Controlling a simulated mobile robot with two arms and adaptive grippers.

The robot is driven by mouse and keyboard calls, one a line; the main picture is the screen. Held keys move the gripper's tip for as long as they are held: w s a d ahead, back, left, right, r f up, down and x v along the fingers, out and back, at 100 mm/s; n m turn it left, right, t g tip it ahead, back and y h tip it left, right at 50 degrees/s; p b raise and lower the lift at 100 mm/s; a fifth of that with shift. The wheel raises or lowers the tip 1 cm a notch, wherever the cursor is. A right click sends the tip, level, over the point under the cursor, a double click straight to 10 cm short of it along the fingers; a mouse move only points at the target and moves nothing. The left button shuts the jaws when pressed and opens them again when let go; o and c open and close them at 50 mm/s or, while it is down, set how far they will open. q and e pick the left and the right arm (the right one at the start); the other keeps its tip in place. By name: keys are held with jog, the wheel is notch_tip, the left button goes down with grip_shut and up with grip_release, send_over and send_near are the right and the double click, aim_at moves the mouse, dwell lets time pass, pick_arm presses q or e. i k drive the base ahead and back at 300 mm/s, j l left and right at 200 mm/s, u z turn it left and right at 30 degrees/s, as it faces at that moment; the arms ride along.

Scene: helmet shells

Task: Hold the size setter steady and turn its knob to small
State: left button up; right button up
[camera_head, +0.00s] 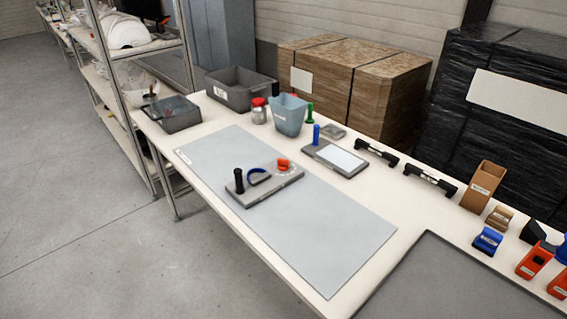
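The size setter is a flat grey block (264,190) lying on the grey mat, a little left of the middle of the camera_head view. A black upright handle (239,181) stands at its left end. A blue arched band (258,176) sits in its middle. An orange-red knob (283,164) sits at its right end on a pale round dial. The dial's marks are too small to read, so I cannot tell the knob's setting. Neither of my grippers is in view, and nothing touches the size setter.
The pale mat (330,240) is otherwise bare on the white table. Black handles (430,180) and boxes line the right.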

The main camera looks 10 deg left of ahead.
aim_at(282, 164)
jog(key=j+z, duration=0.1)
jog(key=z, duration=0.3)
jog(key=j+z, duration=0.1)
jog(key=z, duration=0.3)
jog(key=j+z, duration=0.1)
jog(key=z, duration=0.35)
jog(key=k+j+z, duration=0.1)
jog(key=j+z, duration=0.15)
jog(key=j, duration=0.25)
jog(key=k+j+z, duration=0.25)
jog(key=j, duration=0.25)
jog(key=k+j+z, duration=0.1)
jog(key=j+z, duration=0.15)
jog(key=j, duration=0.25)
jog(key=k+j+z, duration=0.25)
jog(key=j, duration=0.15)
jog(key=k+j+z, duration=0.25)
jog(key=k+j, duration=0.05)
jog(key=j, duration=0.1)
